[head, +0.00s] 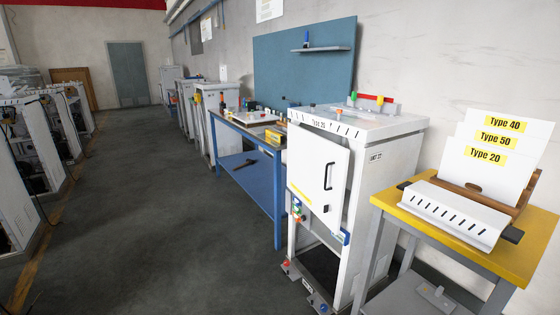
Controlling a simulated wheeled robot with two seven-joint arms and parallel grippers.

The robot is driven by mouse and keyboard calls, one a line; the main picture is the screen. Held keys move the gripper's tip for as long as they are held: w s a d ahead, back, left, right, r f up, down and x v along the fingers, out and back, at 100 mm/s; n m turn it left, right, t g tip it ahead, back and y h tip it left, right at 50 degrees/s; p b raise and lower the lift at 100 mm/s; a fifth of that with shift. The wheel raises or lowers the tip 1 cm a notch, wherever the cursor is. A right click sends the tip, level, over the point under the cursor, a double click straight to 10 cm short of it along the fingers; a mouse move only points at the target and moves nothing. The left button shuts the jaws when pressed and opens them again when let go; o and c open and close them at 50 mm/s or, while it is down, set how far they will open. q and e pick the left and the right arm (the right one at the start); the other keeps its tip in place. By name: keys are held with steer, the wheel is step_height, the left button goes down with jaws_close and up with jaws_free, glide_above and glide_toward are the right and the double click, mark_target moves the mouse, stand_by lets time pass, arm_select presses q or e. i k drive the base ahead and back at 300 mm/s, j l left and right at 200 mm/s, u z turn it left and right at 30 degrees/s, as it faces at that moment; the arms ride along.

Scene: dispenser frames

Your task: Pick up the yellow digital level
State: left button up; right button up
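A small yellow bar-shaped item (276,134) lies near the right front edge of the blue workbench (240,130), close to the white cabinet. It may be the yellow digital level, but it is too small to be sure. Neither of my grippers is in view.
A white cabinet (318,170) marked Type 25 stands right of the workbench. Nearer at right is a yellow-topped table (400,205) with a slotted white part (452,213) and Type 40, 50 and 20 cards (500,145). More cabinets (30,165) line the left. The grey floor between is clear.

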mark_target(279, 138)
steer(key=i+j+z, duration=0.1)
steer(key=i+z, duration=0.15)
steer(key=i, duration=0.2)
steer(key=i+j+z, duration=0.15)
steer(key=i+z, duration=0.15)
steer(key=i, duration=0.15)
steer(key=i+j+z, duration=0.25)
steer(key=i, duration=0.2)
steer(key=i+j+z, duration=0.15)
steer(key=j+z, duration=0.25)
steer(key=i+j+z, duration=0.1)
steer(key=j+z, duration=0.65)
steer(key=j, duration=0.15)
steer(key=j+z, duration=0.35)
steer(key=j, duration=0.15)
